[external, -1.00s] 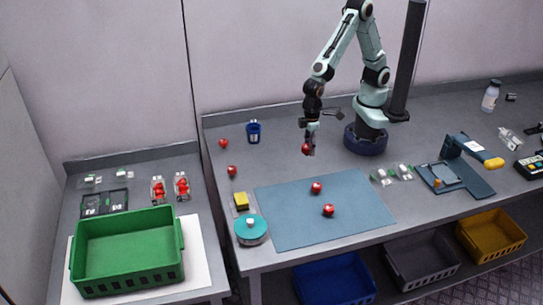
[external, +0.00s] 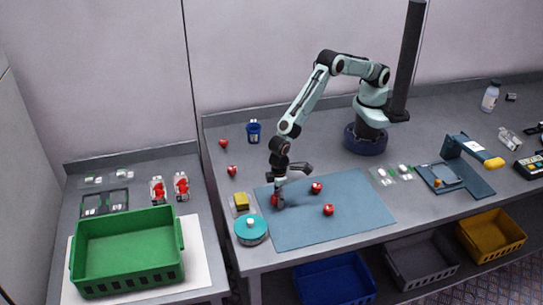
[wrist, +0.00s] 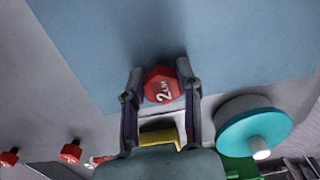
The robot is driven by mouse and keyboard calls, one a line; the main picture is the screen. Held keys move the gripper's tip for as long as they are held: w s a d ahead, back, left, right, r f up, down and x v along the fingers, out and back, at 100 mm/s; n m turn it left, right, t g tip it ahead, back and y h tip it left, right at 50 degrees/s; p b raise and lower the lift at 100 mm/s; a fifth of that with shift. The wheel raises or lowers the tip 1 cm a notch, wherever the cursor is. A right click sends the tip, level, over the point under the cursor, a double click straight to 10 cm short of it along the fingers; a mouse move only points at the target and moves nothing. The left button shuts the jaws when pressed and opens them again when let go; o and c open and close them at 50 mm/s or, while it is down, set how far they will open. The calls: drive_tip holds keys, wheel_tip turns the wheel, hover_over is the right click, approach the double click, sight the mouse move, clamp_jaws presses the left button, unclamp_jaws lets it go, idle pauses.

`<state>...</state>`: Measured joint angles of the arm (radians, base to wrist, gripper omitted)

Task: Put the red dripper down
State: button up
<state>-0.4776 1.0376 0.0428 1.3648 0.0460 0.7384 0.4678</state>
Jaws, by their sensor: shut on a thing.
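The red dripper (wrist: 162,86), with a white "2" marking on its face, is between the two fingers of my gripper (wrist: 160,88) in the wrist view. In the external view my gripper (external: 277,200) points down over the left part of the blue mat (external: 300,232), shut on this dripper (external: 275,200). The dripper is low over the mat; I cannot tell whether it touches. Two other red drippers (external: 316,188) (external: 328,210) lie on the mat, to the right of my gripper.
Two more red drippers (external: 223,143) (external: 232,170) lie on the grey table left of the mat. A yellow sponge-like block (external: 241,200) and a round teal-lidded container (external: 251,229) stand close by the mat's left edge. The mat's front middle is clear.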

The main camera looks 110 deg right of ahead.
drive_tip(key=shift+f, duration=0.15)
drive_tip(key=o, duration=0.7)
wheel_tip(320, 180, up, 12)
drive_tip(key=shift+r, duration=0.25)
